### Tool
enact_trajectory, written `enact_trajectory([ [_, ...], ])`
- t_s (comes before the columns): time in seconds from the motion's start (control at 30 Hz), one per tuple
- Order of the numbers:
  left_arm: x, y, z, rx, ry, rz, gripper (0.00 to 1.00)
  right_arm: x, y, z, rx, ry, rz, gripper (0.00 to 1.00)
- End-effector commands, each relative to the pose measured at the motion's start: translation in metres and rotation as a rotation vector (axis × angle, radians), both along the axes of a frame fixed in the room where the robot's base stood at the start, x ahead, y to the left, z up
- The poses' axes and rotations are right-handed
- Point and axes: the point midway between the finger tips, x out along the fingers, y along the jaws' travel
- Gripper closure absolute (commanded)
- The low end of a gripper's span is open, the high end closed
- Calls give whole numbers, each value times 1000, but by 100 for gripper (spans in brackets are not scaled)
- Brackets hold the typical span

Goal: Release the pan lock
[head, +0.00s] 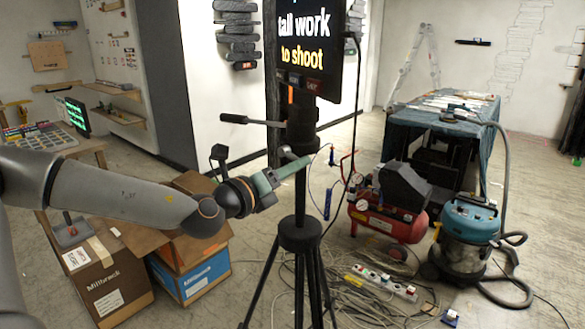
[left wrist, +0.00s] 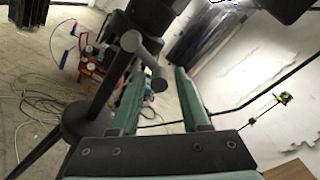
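The black tripod (head: 300,234) stands in front of me with a screen (head: 310,40) on its head. A small grey lever, the pan lock (head: 288,153), sticks out from the tripod head below the screen. My left gripper (head: 304,162) reaches in from the left with its green fingers at this lever. In the left wrist view the lever (left wrist: 145,58) hangs from a round end, and its lower tip lies between the fingertips (left wrist: 161,74). The fingers stand apart, with a gap visible; contact cannot be told. My right gripper is not in view.
A pan handle (head: 233,118) points left from the tripod head. Cardboard boxes (head: 110,268) stand at the left. A red compressor (head: 388,219), a blue vacuum (head: 468,225) and a draped table (head: 425,122) stand at the right. Cables (head: 362,295) lie around the tripod legs.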

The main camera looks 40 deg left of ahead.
Motion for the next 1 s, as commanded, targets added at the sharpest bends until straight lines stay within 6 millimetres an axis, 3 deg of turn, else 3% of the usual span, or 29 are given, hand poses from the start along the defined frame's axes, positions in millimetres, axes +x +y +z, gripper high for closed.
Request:
enact_trajectory([
  [0.03,0,0,0,0,0,0,61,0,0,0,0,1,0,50],
  [0.4,0,0,1,1,-1,0,100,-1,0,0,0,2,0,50],
  [0.7,0,0,1,-5,-5,2,100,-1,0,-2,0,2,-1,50],
  [1.0,1,0,11,-194,3,5,100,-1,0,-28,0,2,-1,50],
])
